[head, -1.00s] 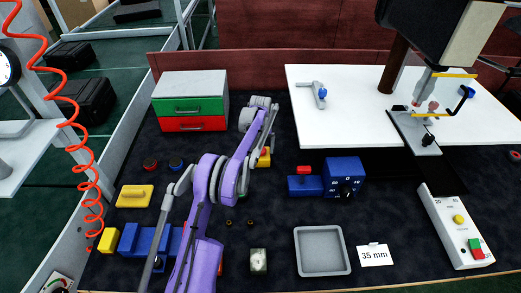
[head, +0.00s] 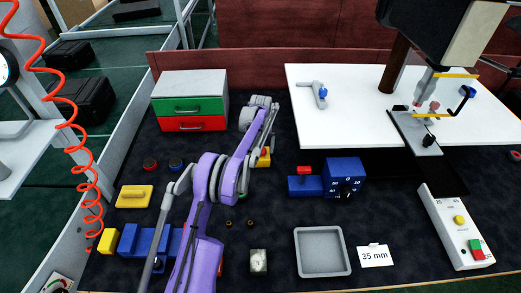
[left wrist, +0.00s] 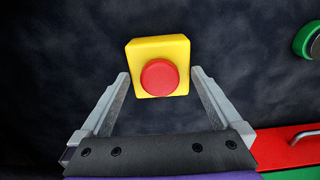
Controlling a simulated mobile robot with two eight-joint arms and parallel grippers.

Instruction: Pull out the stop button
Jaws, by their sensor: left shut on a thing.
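The stop button is a yellow box with a round red button on top. In the left wrist view the stop button (left wrist: 158,66) sits at the ends of my fingers. In the head view the yellow box of the stop button (head: 264,158) shows partly behind my arm, beside the drawer unit. My left gripper (left wrist: 159,84) has one finger on each side of the yellow box and is shut on it; the red button faces the wrist camera. My left gripper (head: 267,141) also shows in the head view, reaching down to the box. My right gripper is in neither view.
A drawer unit (head: 190,84) with green and red fronts stands at the back left. A blue block device (head: 343,176) stands right of the stop button. A grey tray (head: 322,272) and a 35 mm card (head: 375,255) lie at the front.

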